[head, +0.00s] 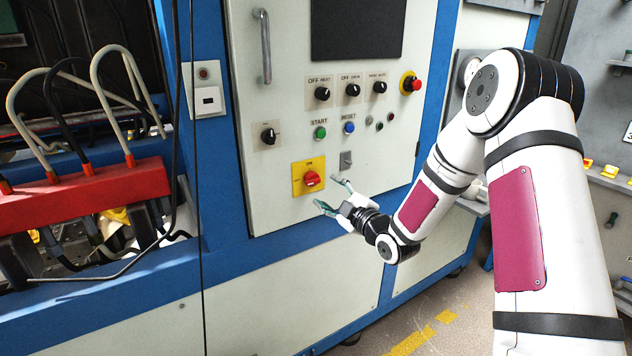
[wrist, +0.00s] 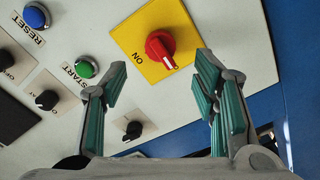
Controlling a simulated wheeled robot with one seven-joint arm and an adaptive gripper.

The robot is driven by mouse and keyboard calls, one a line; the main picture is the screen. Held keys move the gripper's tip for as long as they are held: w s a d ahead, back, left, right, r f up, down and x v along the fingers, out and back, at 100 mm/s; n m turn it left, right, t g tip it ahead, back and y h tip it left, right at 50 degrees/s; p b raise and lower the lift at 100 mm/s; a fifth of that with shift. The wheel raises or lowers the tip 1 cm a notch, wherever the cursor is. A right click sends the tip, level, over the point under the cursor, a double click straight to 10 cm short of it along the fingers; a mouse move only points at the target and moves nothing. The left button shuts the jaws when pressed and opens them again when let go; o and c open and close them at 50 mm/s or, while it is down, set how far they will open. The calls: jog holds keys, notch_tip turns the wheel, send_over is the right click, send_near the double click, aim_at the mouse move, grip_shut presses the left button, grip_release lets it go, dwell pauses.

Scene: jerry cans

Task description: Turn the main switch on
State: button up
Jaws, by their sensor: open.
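The main switch is a red rotary knob (head: 312,178) on a yellow square plate (head: 300,188), low on the white control panel. In the wrist view the red knob (wrist: 160,46) sits on the yellow plate (wrist: 130,41), with an ON label beside it. My gripper (head: 333,194) is open and empty, just in front of and to the right of the switch. In the wrist view its two green-padded fingers (wrist: 160,85) are spread wide, and the knob shows between and beyond their tips. I see no contact with the knob.
Near the switch are a green START button (head: 320,132), a blue RESET button (head: 349,127), several black knobs (head: 322,93) and a red emergency button (head: 411,84). A metal handle (head: 263,46) stands out at the upper left. Red hose block (head: 88,195) lies left.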

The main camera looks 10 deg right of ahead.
aim_at(316, 182)
jog(key=x, duration=0.8)
jog(key=shift+w+a, duration=0.1)
jog(key=shift+w, duration=0.05)
